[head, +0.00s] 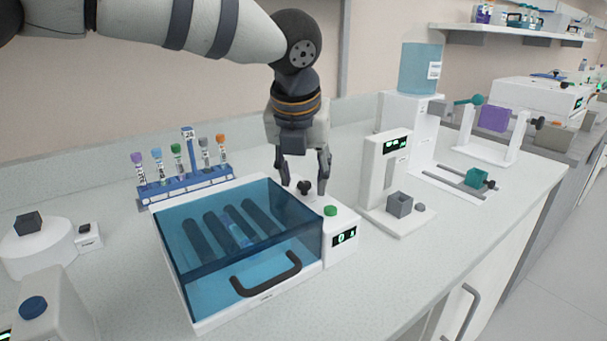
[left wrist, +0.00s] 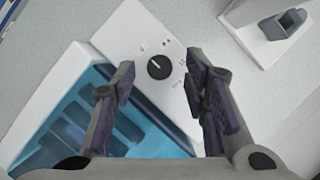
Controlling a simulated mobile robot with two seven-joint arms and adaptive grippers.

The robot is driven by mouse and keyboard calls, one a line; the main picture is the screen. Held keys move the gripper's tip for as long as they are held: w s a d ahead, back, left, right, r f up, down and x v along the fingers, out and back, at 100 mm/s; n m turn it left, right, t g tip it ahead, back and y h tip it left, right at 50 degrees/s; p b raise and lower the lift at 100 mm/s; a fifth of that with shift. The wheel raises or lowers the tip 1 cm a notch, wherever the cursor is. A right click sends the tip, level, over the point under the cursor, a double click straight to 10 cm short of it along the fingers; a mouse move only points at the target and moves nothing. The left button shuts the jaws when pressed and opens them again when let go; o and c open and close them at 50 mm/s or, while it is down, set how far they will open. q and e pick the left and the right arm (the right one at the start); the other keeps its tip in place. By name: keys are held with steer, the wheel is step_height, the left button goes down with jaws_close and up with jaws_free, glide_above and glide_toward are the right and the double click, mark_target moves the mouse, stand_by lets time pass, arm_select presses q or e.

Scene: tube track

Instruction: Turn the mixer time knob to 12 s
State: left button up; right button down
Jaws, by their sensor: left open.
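The mixer (head: 270,250) is a white box with a clear blue lid and a dark handle; rollers and a tube show under the lid. Its black knob (head: 304,187) stands on the white control panel at the right, behind a green button (head: 330,210) and a small display (head: 344,238) that seems to read 0. My left gripper (head: 307,183) points down over the knob, fingers apart. In the left wrist view the knob (left wrist: 160,67) with its white pointer line lies between and just beyond the open fingertips (left wrist: 160,75), apparently untouched. My right gripper is not in view.
A blue rack (head: 188,186) with several capped tubes stands behind the mixer. A white device with a display (head: 386,165) and a grey cup (head: 399,204) stands close at the right. A white round device (head: 38,250) is at the left. The front right counter is clear.

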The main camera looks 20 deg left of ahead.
arm_select(q)
steer(key=shift+w+f, duration=0.15)
steer(key=shift+f, duration=0.05)
jaws_close()
